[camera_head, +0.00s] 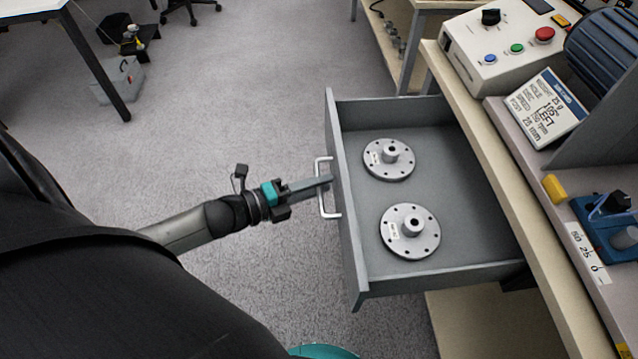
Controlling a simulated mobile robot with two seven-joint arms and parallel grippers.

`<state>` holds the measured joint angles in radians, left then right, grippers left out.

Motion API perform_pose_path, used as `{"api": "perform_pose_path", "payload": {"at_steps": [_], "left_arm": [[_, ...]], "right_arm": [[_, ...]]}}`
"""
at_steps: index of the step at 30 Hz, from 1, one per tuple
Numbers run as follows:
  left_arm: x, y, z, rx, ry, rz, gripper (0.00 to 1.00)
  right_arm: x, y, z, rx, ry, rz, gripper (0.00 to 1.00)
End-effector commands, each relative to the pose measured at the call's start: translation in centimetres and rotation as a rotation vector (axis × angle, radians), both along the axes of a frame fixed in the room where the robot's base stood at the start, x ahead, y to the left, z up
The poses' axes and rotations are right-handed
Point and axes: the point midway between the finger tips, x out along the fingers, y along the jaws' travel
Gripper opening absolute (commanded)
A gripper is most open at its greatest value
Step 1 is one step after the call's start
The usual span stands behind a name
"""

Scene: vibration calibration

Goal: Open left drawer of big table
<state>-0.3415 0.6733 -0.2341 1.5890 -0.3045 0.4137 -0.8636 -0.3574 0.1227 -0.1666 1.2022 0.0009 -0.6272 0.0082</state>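The grey left drawer (455,185) of the big table (520,190) is pulled well out and shows its inside. Its front panel (348,215) faces left and carries a pale handle (322,190). My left gripper (328,181) comes in from the left, with its fingers at the handle. They overlap the handle bar in the picture; the gap between them cannot be made out, so I cannot tell whether they grip it. Two round metal flanged discs lie in the drawer, one farther back (389,160) and one nearer (410,230). My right gripper is not in view.
Open carpet (230,100) lies left of the drawer. A white-topped table (35,8) stands at the back left.

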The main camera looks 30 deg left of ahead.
Motion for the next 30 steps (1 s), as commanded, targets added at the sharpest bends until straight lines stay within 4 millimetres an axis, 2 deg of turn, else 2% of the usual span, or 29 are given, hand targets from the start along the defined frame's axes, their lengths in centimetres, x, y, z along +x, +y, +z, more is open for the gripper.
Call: {"api": "perform_pose_path", "payload": {"at_steps": [14, 20, 30], "left_arm": [[-0.6, 0.2, 0.1, -0.001, 0.002, -0.002, 0.27], [-2.7, 1.5, 0.6, 0.000, 0.005, 0.000, 0.27], [-7.5, 4.4, 1.7, 0.000, 0.004, 0.001, 0.27]], "right_arm": [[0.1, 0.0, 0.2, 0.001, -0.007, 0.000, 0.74], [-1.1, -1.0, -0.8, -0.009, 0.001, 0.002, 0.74], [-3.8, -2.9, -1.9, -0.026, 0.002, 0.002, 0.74]]}}
